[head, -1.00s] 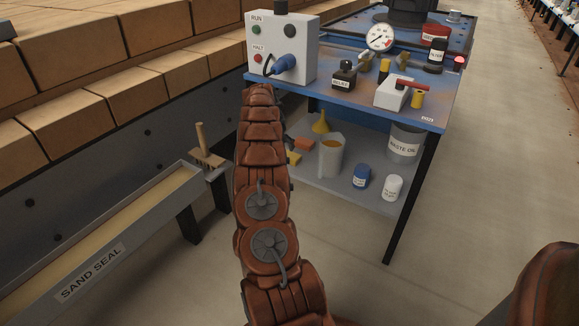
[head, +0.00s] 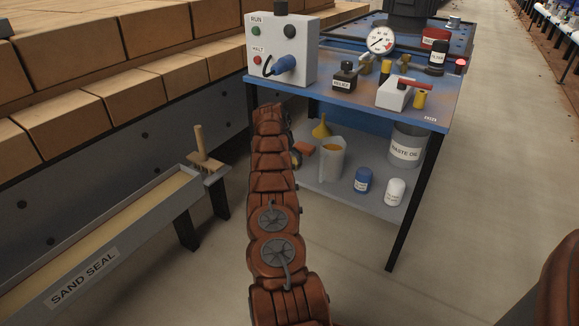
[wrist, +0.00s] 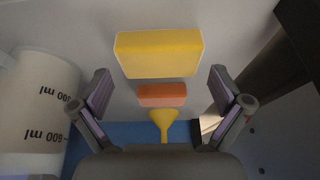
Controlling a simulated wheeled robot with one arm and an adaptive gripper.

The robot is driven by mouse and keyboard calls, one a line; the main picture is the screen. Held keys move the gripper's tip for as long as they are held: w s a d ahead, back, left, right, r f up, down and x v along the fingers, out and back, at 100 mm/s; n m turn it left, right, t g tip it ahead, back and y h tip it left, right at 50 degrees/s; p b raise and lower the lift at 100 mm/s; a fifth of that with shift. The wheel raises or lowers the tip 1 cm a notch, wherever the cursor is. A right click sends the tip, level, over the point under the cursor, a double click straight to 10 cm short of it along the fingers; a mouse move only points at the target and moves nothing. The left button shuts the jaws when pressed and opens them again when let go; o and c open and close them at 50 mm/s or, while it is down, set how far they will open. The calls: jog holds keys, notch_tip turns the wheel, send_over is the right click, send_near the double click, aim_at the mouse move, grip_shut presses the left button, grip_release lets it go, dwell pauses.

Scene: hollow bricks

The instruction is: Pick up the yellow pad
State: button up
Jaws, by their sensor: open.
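The yellow pad (wrist: 158,54) is a yellow block on the lower shelf in the wrist view, at the upper middle. My gripper (wrist: 160,90) is open there, with one finger on each side and the pad beyond and between the fingertips, apart from them. In the head view my arm reaches to the left end of the lower shelf and hides the yellow pad; the fingers are not clearly seen there. An orange pad (wrist: 162,94) lies just behind the yellow one, and also shows in the head view (head: 304,148).
A yellow funnel (head: 321,128) and a measuring jug (head: 331,158) stand close by; the jug is left of my gripper in the wrist view (wrist: 38,105). Blue (head: 362,180) and white (head: 395,191) canisters stand farther right. The blue tabletop (head: 345,100) is overhead.

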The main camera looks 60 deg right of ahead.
jog(key=shift+b+x, duration=0.4)
jog(key=shift+x, duration=0.55)
jog(key=shift+f, duration=0.45)
jog(key=shift+r, duration=0.2)
jog(key=shift+f, duration=0.1)
jog(key=shift+c, duration=0.2)
